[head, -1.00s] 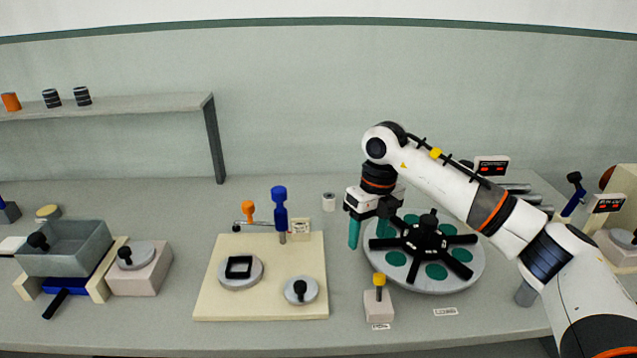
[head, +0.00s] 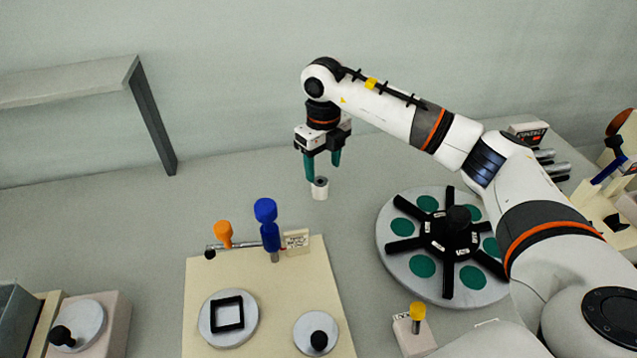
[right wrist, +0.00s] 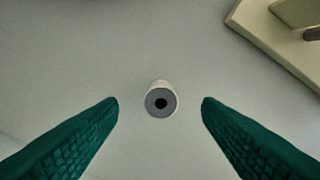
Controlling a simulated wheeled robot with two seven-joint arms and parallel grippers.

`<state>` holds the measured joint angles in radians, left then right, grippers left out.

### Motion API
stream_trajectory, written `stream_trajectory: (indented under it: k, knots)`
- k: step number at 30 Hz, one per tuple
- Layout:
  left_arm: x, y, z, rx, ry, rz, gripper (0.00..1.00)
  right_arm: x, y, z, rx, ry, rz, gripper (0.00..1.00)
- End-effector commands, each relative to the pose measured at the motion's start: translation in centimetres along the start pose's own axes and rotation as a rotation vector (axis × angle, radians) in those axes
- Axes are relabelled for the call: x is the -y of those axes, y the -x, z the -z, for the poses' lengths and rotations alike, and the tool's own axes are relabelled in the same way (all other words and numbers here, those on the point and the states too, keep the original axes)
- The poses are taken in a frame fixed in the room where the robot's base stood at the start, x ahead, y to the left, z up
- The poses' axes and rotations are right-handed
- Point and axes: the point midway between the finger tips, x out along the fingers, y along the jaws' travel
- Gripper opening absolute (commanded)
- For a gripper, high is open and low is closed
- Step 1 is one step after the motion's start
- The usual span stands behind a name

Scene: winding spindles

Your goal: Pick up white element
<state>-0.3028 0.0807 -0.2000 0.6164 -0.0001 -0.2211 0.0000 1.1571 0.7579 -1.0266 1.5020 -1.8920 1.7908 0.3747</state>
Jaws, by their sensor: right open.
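The white element (head: 320,189) is a small upright cylinder with a grey top and a dark centre hole. It stands on the grey table behind the cream board. In the right wrist view the white element (right wrist: 161,100) lies midway between the fingers and beyond their tips. My right gripper (head: 323,178) has green fingers, points down and is open above the element. In the right wrist view the gripper (right wrist: 160,102) is empty, with gaps on both sides of the element. My left gripper is not in view.
A cream board (head: 200,275) with a blue-topped post (head: 267,226) and an orange knob (head: 223,233) stands in front. A round turntable (head: 395,262) with green discs and black arms is at right. A shelf (head: 70,80) is at back left. The table between shelf and board is clear.

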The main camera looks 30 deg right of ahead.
Motion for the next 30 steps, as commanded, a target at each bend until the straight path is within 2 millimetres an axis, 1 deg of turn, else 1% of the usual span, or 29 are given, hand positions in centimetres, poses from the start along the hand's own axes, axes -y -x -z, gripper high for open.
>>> stream_trajectory:
  k: [1, 3, 8, 13, 15, 18, 21, 26, 29, 30]
  knots:
    - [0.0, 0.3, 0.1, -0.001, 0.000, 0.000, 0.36, 0.0, -0.7, 0.0, 0.003, 0.000, 0.002, 0.59]
    - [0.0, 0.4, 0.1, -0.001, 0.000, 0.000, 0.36, 0.0, -1.4, 0.0, 0.001, 0.000, 0.001, 0.59]
    - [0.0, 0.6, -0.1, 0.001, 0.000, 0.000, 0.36, 0.0, -2.4, 0.1, 0.002, -0.001, 0.001, 0.59]
    - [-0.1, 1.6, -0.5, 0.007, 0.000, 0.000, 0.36, 0.2, -4.8, 0.6, 0.004, -0.001, 0.002, 0.59]
    - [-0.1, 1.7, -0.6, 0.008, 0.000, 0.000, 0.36, 0.2, -5.9, 0.6, 0.002, 0.000, 0.002, 0.59]
    - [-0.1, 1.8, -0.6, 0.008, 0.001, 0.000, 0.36, 0.2, -6.8, 0.6, 0.000, 0.000, 0.002, 0.59]
    - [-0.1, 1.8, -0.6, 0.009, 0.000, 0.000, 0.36, 0.2, -7.2, 0.6, -0.001, 0.000, 0.002, 0.59]
    - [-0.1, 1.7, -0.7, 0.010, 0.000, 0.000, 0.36, 0.2, -7.2, 0.6, -0.002, 0.000, 0.002, 0.59]
    - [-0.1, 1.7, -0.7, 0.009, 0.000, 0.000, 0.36, 0.2, -7.1, 0.6, -0.002, 0.000, 0.002, 0.45]
    - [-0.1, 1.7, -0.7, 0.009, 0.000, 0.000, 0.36, 0.2, -7.1, 0.6, -0.002, 0.000, 0.002, 0.38]
